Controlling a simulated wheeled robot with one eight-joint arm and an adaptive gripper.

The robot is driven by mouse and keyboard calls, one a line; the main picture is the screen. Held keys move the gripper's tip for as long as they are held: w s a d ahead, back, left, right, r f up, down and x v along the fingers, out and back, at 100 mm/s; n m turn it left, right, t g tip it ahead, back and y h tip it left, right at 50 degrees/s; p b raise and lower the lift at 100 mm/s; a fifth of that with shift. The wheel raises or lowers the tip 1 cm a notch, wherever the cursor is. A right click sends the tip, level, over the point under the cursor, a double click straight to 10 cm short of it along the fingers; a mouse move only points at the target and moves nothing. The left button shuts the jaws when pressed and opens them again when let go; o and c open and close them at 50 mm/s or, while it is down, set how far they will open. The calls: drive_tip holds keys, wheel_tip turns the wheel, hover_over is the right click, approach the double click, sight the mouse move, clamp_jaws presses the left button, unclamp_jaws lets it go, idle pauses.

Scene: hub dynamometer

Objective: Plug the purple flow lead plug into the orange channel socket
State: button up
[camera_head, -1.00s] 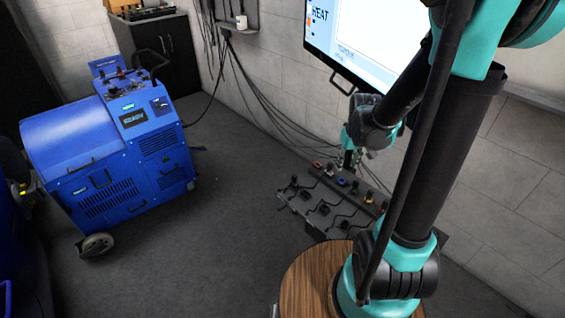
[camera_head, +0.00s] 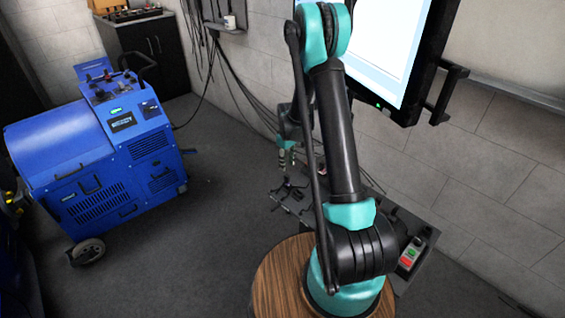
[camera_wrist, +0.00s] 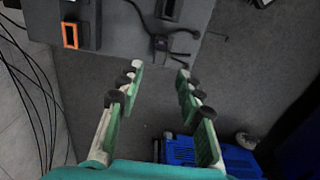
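My gripper (camera_wrist: 160,78) is open in the wrist view, with nothing between its fingers. In the head view the gripper (camera_head: 287,160) is small and hangs over the left end of the grey panel (camera_wrist: 112,12). An orange-rimmed socket (camera_wrist: 70,36) is on the panel in the wrist view, left of and beyond the fingertips. My arm hides much of the panel in the head view.
A blue wheeled machine (camera_head: 105,150) stands on the left. A large screen (camera_head: 385,45) hangs on the wall close to my arm. Black cables (camera_wrist: 30,70) hang beside the panel. Green and red buttons (camera_head: 409,256) are at its right end. The floor between machine and panel is clear.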

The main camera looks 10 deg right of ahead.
sight(287, 175)
drive_tip(key=shift+f, duration=4.4)
clamp_jaws()
drive_tip(key=shift+r, duration=0.1)
drive_tip(key=shift+r, duration=3.45)
